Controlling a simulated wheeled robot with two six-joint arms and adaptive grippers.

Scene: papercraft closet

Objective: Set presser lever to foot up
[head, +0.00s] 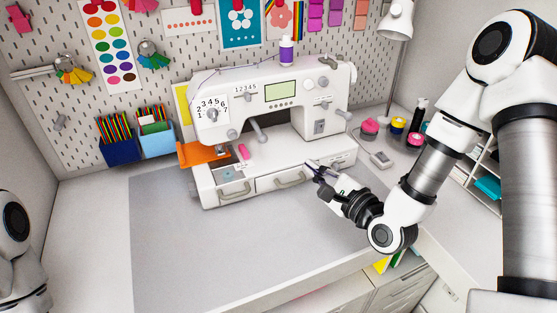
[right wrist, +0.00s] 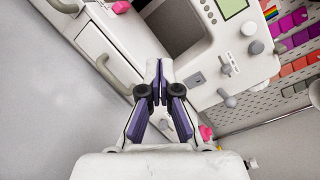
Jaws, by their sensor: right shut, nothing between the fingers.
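The white sewing machine (head: 290,75) stands at the back of the table; part of it shows in the right wrist view (right wrist: 195,58). A grey lever (head: 259,131), which looks like the presser lever, hangs slanted below the machine's arm, right of the needle area. I cannot tell its setting. My right gripper (head: 313,169) is shut and empty, in front of the drawer base, to the right of and lower in the picture than the lever. Its fingers meet in the right wrist view (right wrist: 159,82). My left gripper is out of view; only part of that arm shows.
The machine's base has drawers with protruding handles (head: 290,181). An orange plate (head: 203,154) and a pink piece (head: 243,151) are by the needle area. Blue pencil bins (head: 122,151) stand left, spools (head: 397,125) right. The grey mat (head: 240,250) in front is clear.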

